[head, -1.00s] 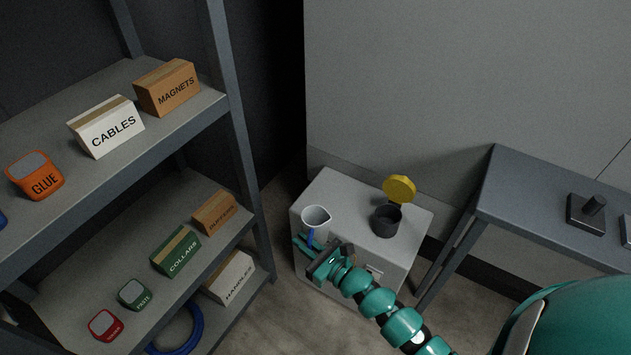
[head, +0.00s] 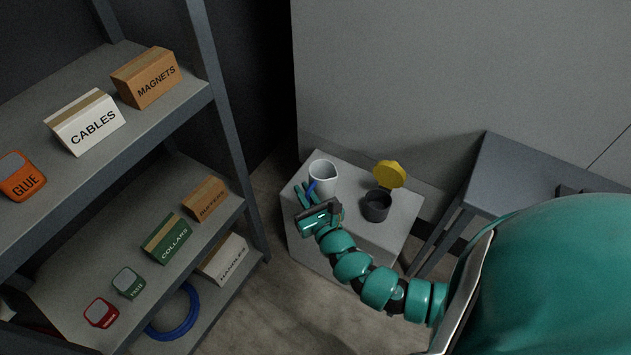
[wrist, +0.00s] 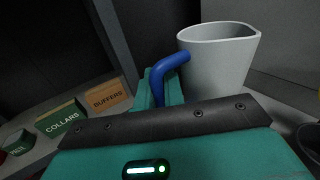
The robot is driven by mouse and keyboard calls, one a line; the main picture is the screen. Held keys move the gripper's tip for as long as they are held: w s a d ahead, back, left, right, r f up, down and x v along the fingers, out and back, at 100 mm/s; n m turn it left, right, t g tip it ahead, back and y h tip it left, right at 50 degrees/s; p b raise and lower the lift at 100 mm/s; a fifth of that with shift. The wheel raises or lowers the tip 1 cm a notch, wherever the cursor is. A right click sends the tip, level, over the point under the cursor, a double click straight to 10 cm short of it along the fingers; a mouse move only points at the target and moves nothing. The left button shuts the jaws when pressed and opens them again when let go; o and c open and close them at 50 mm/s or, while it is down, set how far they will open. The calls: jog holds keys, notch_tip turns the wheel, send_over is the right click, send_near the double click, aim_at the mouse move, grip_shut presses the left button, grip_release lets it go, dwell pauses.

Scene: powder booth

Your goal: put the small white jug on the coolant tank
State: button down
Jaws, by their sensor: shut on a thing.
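The small white jug (head: 323,174) has a blue handle and looks upright. My gripper (head: 306,197) is shut on the handle, on the jug's near left side. In the head view the jug appears over the left part of the coolant tank's top; whether its base touches is hard to tell. The coolant tank (head: 308,248) is a pale grey box against the wall. In the wrist view the jug (wrist: 217,68) stands beyond my gripper (wrist: 160,88), its blue handle between the fingers and its base hidden.
A dark filler cup (head: 376,207) with a raised yellow lid (head: 389,174) sits on the tank, right of the jug. A shelf rack (head: 229,150) with labelled boxes stands at left. A grey table (head: 520,180) stands at right. The tank top between jug and cup is bare.

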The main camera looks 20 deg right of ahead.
jog(key=w+d+f+b, duration=0.1)
jog(key=w+f, duration=0.2)
jog(key=w, duration=0.1)
jog(key=w+d+f+b, duration=0.2)
jog(key=w+f, duration=0.1)
jog(key=w, duration=0.1)
jog(key=w+d+f+b, duration=0.2)
jog(key=w+f, duration=0.2)
jog(key=shift+w+d, duration=0.1)
jog(key=shift+w, duration=0.1)
jog(key=shift+f+b, duration=1.1)
jog(key=shift+f, duration=0.3)
jog(key=shift+f, duration=0.15)
jog(key=c, duration=1.5)
grip_release()
